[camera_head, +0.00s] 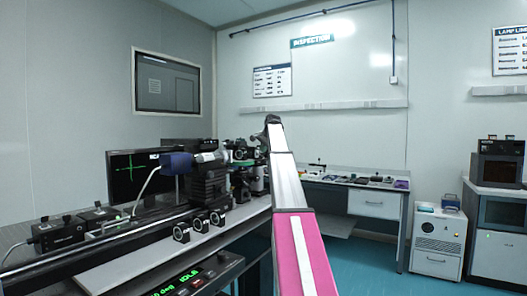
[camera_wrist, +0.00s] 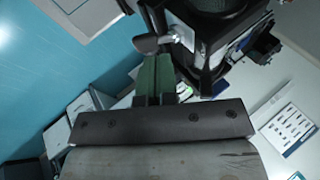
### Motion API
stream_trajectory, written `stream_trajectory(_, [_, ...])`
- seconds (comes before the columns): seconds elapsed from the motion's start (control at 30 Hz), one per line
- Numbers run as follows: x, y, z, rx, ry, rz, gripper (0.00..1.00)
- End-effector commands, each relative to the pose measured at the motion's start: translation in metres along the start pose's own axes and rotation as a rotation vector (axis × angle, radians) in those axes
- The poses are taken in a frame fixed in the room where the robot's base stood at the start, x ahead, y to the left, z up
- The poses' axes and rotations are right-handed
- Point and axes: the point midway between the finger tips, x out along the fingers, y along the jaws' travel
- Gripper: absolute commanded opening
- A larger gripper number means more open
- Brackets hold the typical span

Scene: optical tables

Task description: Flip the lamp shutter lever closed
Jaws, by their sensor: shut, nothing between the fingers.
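In the wrist view, a dark rounded lever paddle (camera_wrist: 150,43) sticks out to the left on a short silver shaft from a black housing (camera_wrist: 208,45), which appears to be the lamp. My gripper (camera_wrist: 156,62) is shut and empty. Its green fingertips are just below the paddle in the picture, very close to it; I cannot tell whether they touch. In the head view, my arm reaches forward to the optical equipment (camera_head: 240,152) at the far end of the left table. There my wrist hides part of it, and the lever cannot be made out.
A monitor (camera_head: 128,178), a blue-ended camera unit (camera_head: 176,163) and several round mounts stand on the left table (camera_head: 130,270). A back bench (camera_head: 345,182) carries small items. A white cabinet unit (camera_head: 438,240) stands on the right. Teal floor (camera_head: 365,255) is clear between them.

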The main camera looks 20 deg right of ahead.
Motion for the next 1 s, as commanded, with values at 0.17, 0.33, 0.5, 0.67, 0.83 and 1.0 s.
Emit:
stream_trajectory(0.17, [-0.022, -0.009, -0.011, -0.002, 0.0, -0.002, 0.0])
stream_trajectory(0.33, [-0.055, -0.001, -0.011, -0.002, 0.0, -0.002, 0.0])
stream_trajectory(0.5, [-0.088, 0.01, -0.012, -0.002, 0.0, -0.002, 0.0])
stream_trajectory(0.67, [-0.11, 0.015, -0.011, -0.003, -0.001, -0.001, 0.0])
stream_trajectory(0.83, [-0.12, 0.019, -0.012, -0.003, -0.001, -0.001, 0.0])
stream_trajectory(1.0, [-0.123, 0.02, -0.012, -0.003, -0.002, -0.001, 0.0])
